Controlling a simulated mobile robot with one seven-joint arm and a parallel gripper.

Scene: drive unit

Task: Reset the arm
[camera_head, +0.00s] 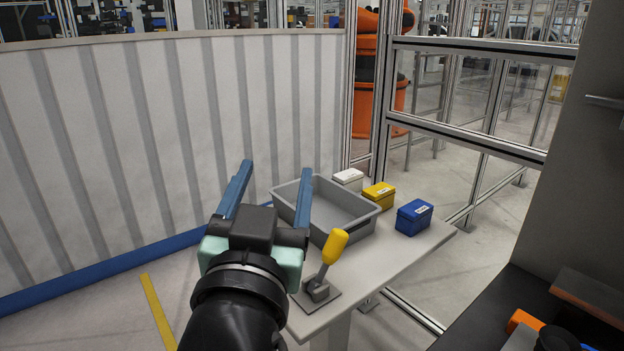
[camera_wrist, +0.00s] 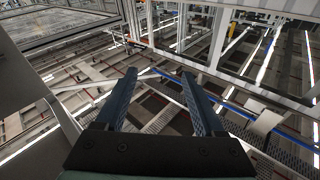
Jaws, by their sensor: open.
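My gripper (camera_head: 270,187) is open and empty, with its two blue fingers spread apart in the head view. It is held up in front of the table, and its right finger overlaps the grey bin in the picture. The fingers also show in the wrist view (camera_wrist: 160,88), with nothing between them. My black forearm and wrist rise from the bottom of the head view and hide the left front of the table.
A light table (camera_head: 408,257) holds a grey bin (camera_head: 352,222), a lever with a yellow handle (camera_head: 334,246), and white (camera_head: 348,178), yellow (camera_head: 378,196) and blue (camera_head: 413,217) boxes. A ribbed wall (camera_head: 130,130) stands left. Metal-framed fencing (camera_head: 470,145) stands behind right.

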